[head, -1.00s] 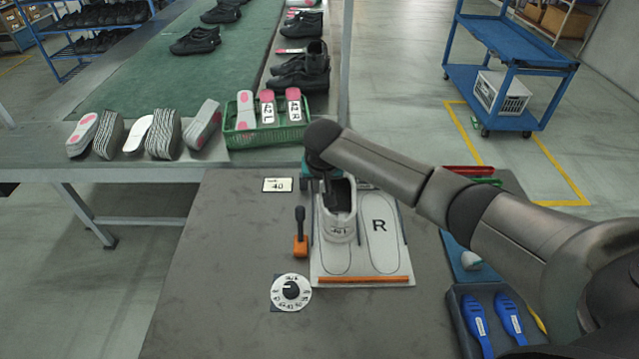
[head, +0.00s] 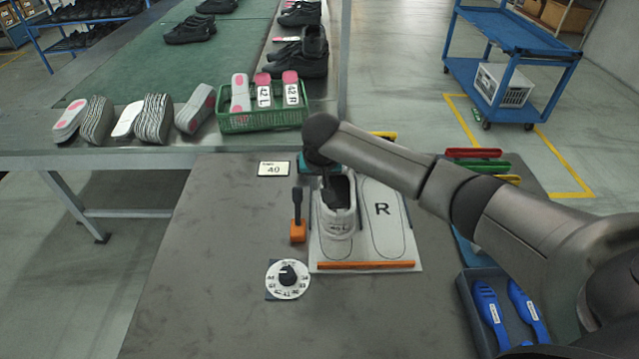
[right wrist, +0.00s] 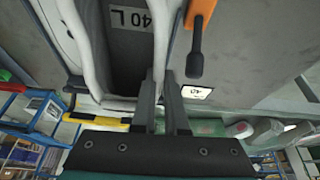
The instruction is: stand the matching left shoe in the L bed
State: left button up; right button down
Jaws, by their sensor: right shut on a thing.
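A white-grey shoe (head: 338,219) with a dark inside stands upright over the left bed of the white board, its opening up. In the right wrist view the shoe (right wrist: 88,45) has a "40 L" label (right wrist: 130,18) inside. My right gripper (right wrist: 162,92) is shut on the rim of the shoe's wall; in the head view it (head: 326,176) is at the shoe's far end, partly hidden by my arm. The shoe covers the L bed's mark; I cannot tell whether its sole touches. The R bed (head: 383,215) is empty. My left gripper is out of view.
An orange-based lever (head: 298,230) and a round dial (head: 288,278) stand left of the board. A card reading 40 (head: 274,169) lies behind. A green crate (head: 262,122) holds insoles. A dark tray (head: 478,318) with blue tools is at right. The table's front left is clear.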

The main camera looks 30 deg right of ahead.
jog(key=shift+f+b, duration=0.3)
jog(key=shift+f, duration=0.15)
jog(key=shift+f+b, duration=0.3)
jog(key=shift+f, duration=1.4)
jog(key=c, duration=0.9)
grip_release()
jog(key=shift+o, duration=0.2)
jog(key=shift+f, duration=0.1)
notch_tip(320, 180, up, 10)
jog(key=p, duration=1.2)
